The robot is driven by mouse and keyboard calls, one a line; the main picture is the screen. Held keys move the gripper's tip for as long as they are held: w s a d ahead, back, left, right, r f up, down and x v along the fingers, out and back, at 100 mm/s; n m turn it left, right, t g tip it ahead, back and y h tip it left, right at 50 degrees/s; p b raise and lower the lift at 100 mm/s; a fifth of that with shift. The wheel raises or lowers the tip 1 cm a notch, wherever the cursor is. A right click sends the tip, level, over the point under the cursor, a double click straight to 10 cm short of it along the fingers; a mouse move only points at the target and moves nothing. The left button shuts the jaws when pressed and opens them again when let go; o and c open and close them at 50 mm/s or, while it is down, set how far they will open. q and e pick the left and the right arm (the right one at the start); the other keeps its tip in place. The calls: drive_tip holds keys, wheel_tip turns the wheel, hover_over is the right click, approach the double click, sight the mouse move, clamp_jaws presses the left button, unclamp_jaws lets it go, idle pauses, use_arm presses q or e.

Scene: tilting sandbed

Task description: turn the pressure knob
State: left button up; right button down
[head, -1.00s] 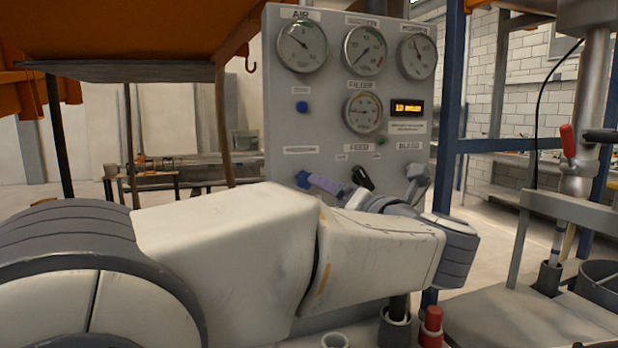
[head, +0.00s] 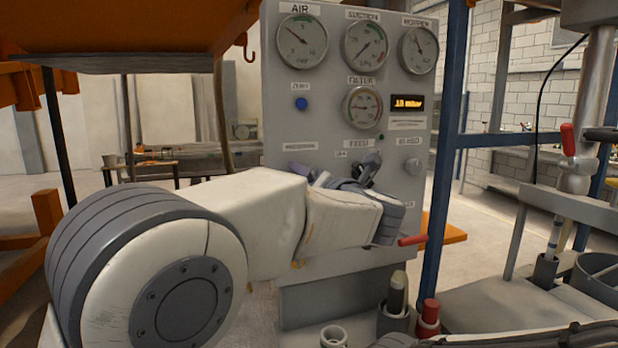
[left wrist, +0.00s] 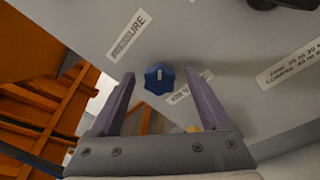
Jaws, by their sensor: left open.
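The pressure knob (left wrist: 159,78) is a blue lobed knob in the left wrist view, on the grey panel (left wrist: 245,45) near the slanted PRESSURE label (left wrist: 126,36). My left gripper (left wrist: 160,73) is open, with its two purple fingers apart. In that picture the knob lies between the fingertips, and neither finger visibly touches it. I cannot tell the remaining depth. In the head view the PRESSURE label (head: 300,146) shows on the panel (head: 280,125), but my left arm and wrist hide the knob below it. My right gripper is not in view.
Another blue knob (head: 301,104) sits higher, under the ZERO label. Several round gauges (head: 303,42) and a lit display (head: 408,104) are above. A grey BLEED knob (head: 413,166) is to the right. A blue post (head: 444,160) stands beside the panel.

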use_arm(q)
clamp_jaws()
drive_tip(key=shift+m, duration=0.4)
drive_tip(key=shift+s+a+f+m+t+h+p, duration=0.1)
drive_tip(key=shift+m+t+h+p, duration=0.5)
drive_tip(key=shift+m, duration=2.7)
drive_tip(key=shift+w+d+f+m+t+p, duration=0.1)
drive_tip(key=shift+m+p, duration=0.95)
drive_tip(key=shift+m, duration=2.25)
drive_tip(key=shift+s+a+m+t+h+p, duration=0.1)
drive_tip(key=shift+m+t+h+p, duration=0.5)
drive_tip(key=shift+m, duration=2.7)
drive_tip(key=shift+g+y+p, duration=0.3)
unclamp_jaws()
